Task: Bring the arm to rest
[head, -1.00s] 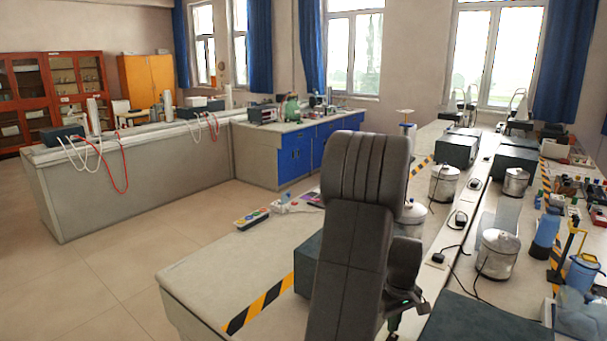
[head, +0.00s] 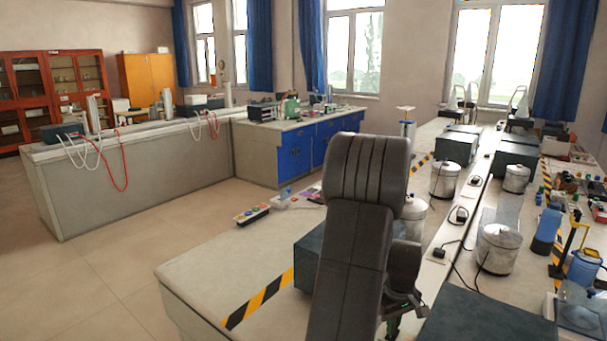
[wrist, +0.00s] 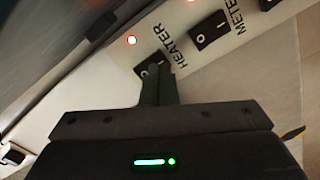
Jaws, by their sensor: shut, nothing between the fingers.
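My arm (head: 355,220) stands folded in front of the bench in the head view, hiding part of the benchtop. My gripper shows in the wrist view (wrist: 158,78), its two dark green fingers shut together with nothing between them. The fingertips point at a pale panel (wrist: 100,85) marked HEATER and METER. The heater switch (wrist: 150,64) lies just beyond the fingertips and is partly hidden by them. I cannot tell whether they touch it. The meter switch (wrist: 210,29) is to the upper right.
The benchtop (head: 215,270) holds metal pots (head: 498,248), dark boxes (head: 455,148), cables and a blue bottle (head: 546,228). Yellow-black tape (head: 258,300) marks its surface. A button box (head: 251,215) sits at the bench's left edge. The floor (head: 130,260) at left is clear.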

